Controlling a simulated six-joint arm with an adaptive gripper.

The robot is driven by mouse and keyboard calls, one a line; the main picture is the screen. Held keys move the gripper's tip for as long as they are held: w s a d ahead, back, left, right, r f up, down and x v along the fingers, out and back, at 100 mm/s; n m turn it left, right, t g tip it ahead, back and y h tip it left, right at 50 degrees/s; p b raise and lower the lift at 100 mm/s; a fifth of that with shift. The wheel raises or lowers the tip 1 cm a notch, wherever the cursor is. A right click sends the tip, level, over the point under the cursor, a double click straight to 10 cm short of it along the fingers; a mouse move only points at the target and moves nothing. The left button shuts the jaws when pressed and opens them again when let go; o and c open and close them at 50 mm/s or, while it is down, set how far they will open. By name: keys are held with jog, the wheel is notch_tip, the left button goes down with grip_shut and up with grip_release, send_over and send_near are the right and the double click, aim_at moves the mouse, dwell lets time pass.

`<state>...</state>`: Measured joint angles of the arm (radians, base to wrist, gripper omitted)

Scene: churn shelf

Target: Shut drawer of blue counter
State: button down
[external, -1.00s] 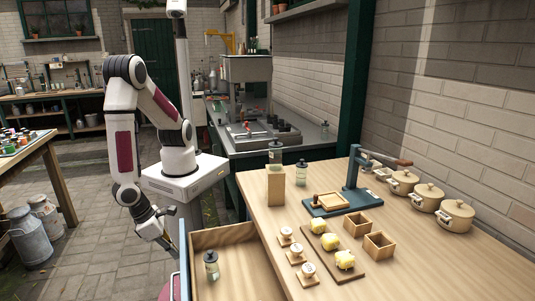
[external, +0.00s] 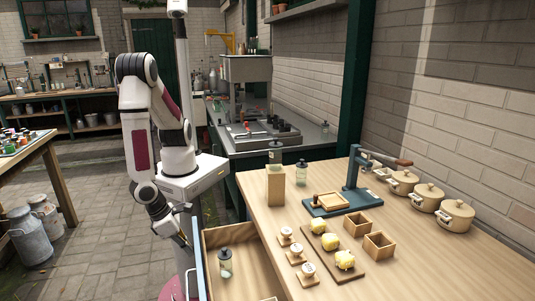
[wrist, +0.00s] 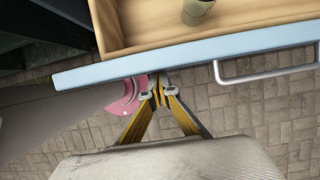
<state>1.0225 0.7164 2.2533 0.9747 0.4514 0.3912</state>
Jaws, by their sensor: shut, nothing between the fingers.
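The drawer (external: 240,238) of the counter stands partly open at the counter's left side, with its wooden inside showing. Its pale blue front panel (external: 199,262) also shows in the wrist view (wrist: 110,74), with a metal bar handle (wrist: 265,76) to the right. A dark-capped bottle (external: 225,265) stands in the drawer. My gripper (external: 183,240) is shut and empty, at the outer face of the panel. In the wrist view its closed fingertips (wrist: 158,88) are at the panel's edge, left of the handle. I cannot tell whether they touch.
The wooden countertop (external: 420,265) holds a blue press (external: 335,200), several lidded pots (external: 428,195), wooden boxes (external: 379,245), stamps and a board with yellow pieces (external: 331,242). A wooden block (external: 275,186) stands near its left edge. Open paved floor (external: 95,245) lies to the left.

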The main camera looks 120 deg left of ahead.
send_over(244, 253)
jog(key=w+a, duration=0.3)
dwell(0.6)
jog(key=shift+w+a, duration=0.1)
jog(key=shift+s+d, duration=1.6)
jog(key=shift+d, duration=0.05)
jog(key=v, duration=1)
